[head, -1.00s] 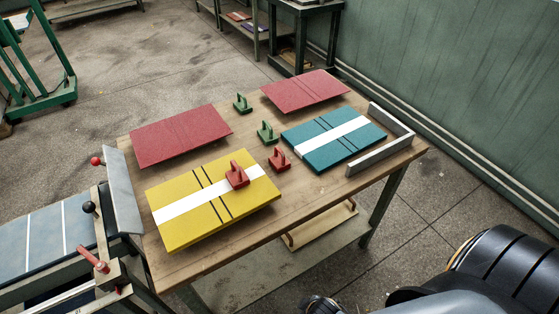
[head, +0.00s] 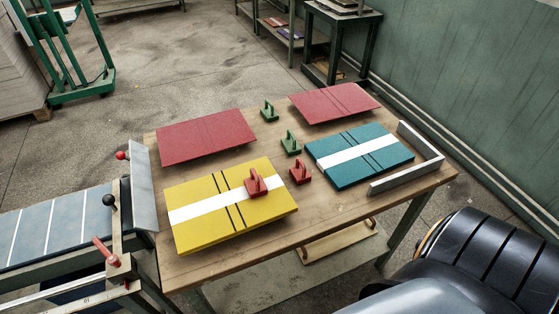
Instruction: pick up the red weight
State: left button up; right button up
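One red weight (head: 256,183) with an upright handle sits on the yellow board (head: 190,230), on its white band near the right end. A second red weight (head: 300,172) stands on bare wood between the yellow board and the teal board (head: 375,172). Two green weights stand farther back on the table: one (head: 291,143) near the teal board, the other (head: 269,111) between the two red boards. Neither of my grippers shows in the head view.
The wooden table (head: 290,220) also carries a left red board (head: 205,137), a right red board (head: 335,102) and a grey angled stop (head: 415,160) at its right edge. A feeder (head: 60,230) adjoins the table on the left. Open floor lies behind it.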

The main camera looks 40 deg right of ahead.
aim_at(299, 174)
jog(key=l+u, duration=0.15)
jog(key=l, duration=0.3)
jog(key=l+u, duration=0.1)
jog(key=l, duration=0.35)
jog(key=k+l+u, duration=0.15)
jog(key=l, duration=0.3)
jog(key=l+u, duration=0.1)
jog(key=l, duration=0.35)
jog(key=k+l+u, duration=0.15)
jog(key=l, duration=0.25)
